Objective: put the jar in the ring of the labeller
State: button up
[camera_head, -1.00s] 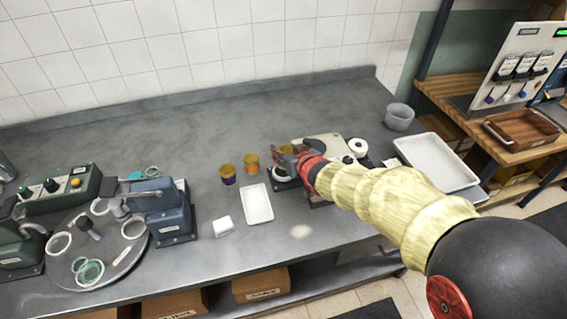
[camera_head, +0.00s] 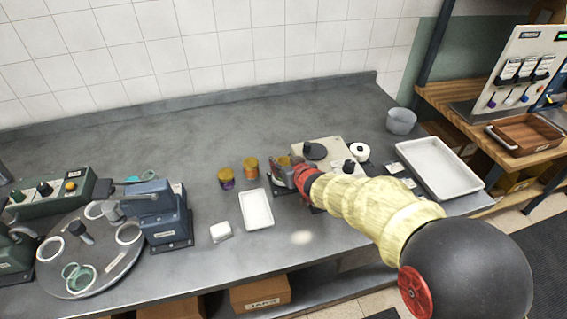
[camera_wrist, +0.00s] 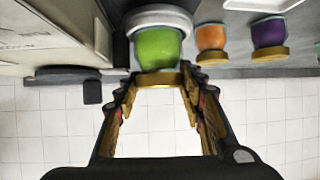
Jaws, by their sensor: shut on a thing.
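The green jar (camera_wrist: 158,48) with a gold lid (camera_wrist: 160,78) is between my fingers in the wrist view. My gripper (camera_wrist: 160,82) is shut on it at the lid end. In the head view my gripper (camera_head: 286,168) is at the left side of the labeller (camera_head: 330,150), a pale plate with dark knobs, and mostly hides the jar. The labeller's white ring (camera_wrist: 158,14) shows around the jar's bottom end in the wrist view. I cannot tell whether the bottom sits fully down in it.
An orange jar (camera_head: 250,168) and a purple jar (camera_head: 226,180) stand left of the labeller. A white tray (camera_head: 256,210) and a small white block (camera_head: 220,232) lie in front. A blue-grey machine (camera_head: 165,215) and turntable (camera_head: 75,280) stand left; a large tray (camera_head: 440,165) lies right.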

jog(key=o, duration=1.3)
jog(key=shift+f, duration=0.1)
jog(key=shift+r, duration=0.3)
jog(key=shift+p+v, duration=2.05)
jog(key=shift+v, duration=3.9)
